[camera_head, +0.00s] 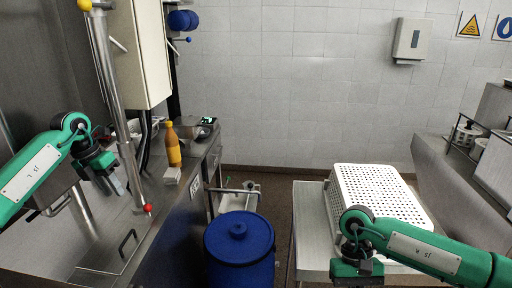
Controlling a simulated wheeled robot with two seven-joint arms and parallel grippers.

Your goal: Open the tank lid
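A steel tank-like unit (168,240) fills the left side. Its flat top has a panel with a dark bar handle (127,243), lying flat and looking closed. A blue drum (238,262) with a round, knobbed blue lid (239,231) stands on the floor at centre; its lid is on. I cannot tell which of the two is the task's tank. My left gripper (118,185) hangs above the steel top, left of the upright pipe, touching no handle. My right gripper (356,270) is at the white basket's front. Whether either is open cannot be told.
A steel pipe (118,110) with a red-tipped lever (147,208) rises beside my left gripper. An orange bottle (172,145) stands on the counter behind. A white perforated basket (385,195) lies on a table (309,220) at right. Floor shows between drum and table.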

